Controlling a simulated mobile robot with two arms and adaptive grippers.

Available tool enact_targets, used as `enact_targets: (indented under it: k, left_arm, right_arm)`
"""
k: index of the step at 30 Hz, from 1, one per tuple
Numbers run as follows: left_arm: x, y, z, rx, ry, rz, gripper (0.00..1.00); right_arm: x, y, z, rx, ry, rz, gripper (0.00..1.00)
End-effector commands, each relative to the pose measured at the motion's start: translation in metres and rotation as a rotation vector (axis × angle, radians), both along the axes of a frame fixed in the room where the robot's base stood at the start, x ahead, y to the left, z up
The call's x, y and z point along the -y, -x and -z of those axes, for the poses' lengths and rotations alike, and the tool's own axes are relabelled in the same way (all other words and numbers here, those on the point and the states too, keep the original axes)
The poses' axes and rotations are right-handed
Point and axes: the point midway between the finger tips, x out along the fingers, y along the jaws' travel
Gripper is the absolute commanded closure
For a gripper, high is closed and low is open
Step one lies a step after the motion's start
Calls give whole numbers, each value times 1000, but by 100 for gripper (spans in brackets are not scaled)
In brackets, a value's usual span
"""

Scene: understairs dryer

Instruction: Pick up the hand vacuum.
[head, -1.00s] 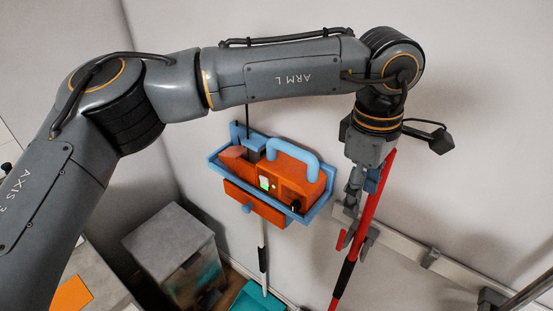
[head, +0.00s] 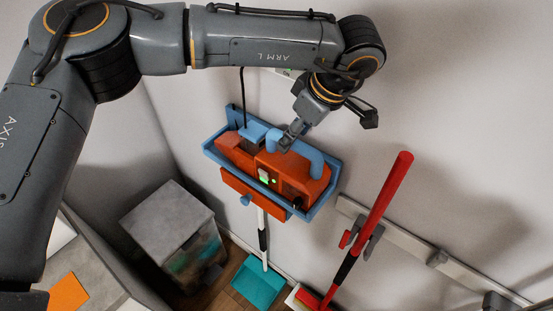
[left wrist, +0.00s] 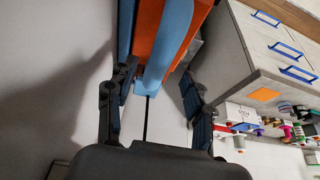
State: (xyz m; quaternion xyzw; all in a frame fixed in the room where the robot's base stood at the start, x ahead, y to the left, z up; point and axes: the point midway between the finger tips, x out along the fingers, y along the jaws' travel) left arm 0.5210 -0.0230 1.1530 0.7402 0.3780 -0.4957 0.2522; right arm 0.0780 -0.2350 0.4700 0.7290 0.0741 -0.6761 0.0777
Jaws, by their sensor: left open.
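The hand vacuum (head: 290,178) is orange with a light blue arched handle (head: 308,150) and a small green light. It sits in a blue wall-mounted holder (head: 332,190). My left gripper (head: 287,143) points down at the left part of the handle in the head view and partly hides it. In the left wrist view, the open fingers (left wrist: 158,75) stand on either side of the blue handle (left wrist: 168,45), with the orange body behind it. I cannot tell whether a finger touches. My right gripper is not in view.
A red-handled broom (head: 376,215) hangs from a wall rail (head: 415,252) on the right. A teal dustpan (head: 259,284) is below the holder. A grey-lidded bin (head: 165,222) stands at left. A dark cord (head: 242,95) runs above the holder.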

Motion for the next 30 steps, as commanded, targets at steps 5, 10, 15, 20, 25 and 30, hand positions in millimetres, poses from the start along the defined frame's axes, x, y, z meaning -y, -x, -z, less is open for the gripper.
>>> enact_targets:
  k: [5, 10, 15, 20, 25, 30]
  left_arm:
    - [-9, -11, 17, -4, -2, -1, 48]
    - [-14, -16, 38, -2, -2, 1, 48]
    - [-15, -17, 43, 0, 0, 1, 48]
    - [-15, -17, 43, 0, 0, 1, 60]
    - [-15, -17, 43, 0, 0, 1, 95]
    - [-15, -18, 41, 3, 0, 0, 100]
  right_arm:
    - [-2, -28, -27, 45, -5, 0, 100]
    - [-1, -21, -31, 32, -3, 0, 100]
    - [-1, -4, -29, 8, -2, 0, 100]
    - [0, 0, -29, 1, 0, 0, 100]
    - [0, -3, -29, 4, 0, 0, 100]
    - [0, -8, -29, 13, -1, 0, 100]
